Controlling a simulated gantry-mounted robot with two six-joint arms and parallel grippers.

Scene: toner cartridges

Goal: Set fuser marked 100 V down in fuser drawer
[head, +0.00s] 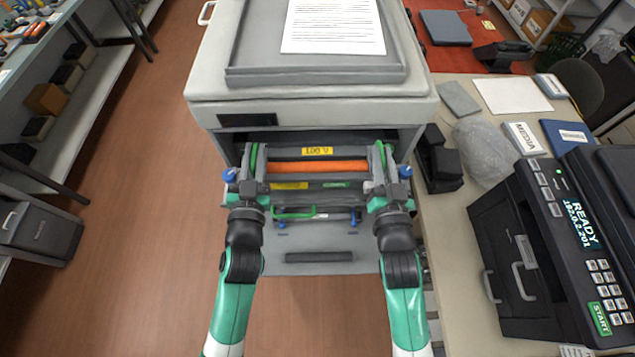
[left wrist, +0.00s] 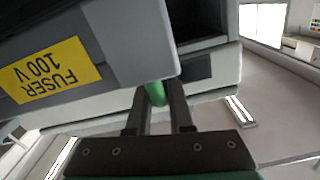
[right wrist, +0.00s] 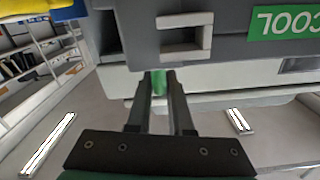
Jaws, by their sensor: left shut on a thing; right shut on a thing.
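The fuser marked 100 V (head: 318,167) is a grey unit with an orange roller, yellow labels and a green label, seen in the head view at the printer's open front. Its yellow label reads FUSER 100 V in the left wrist view (left wrist: 45,72). My left gripper (head: 249,186) is shut on the green grip at its left end. My right gripper (head: 385,186) is shut on the green grip at its right end. The fuser looks about level. The grey fuser drawer (head: 318,243) extends below and in front; the fuser partly hides it, and contact is unclear.
The printer body (head: 205,105) with a paper sheet (head: 333,25) on top stands behind. Black blocks (head: 440,162) and a clear bag (head: 486,150) lie on the table at right. A control-panel machine (head: 540,250) stands front right. Open floor lies at left.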

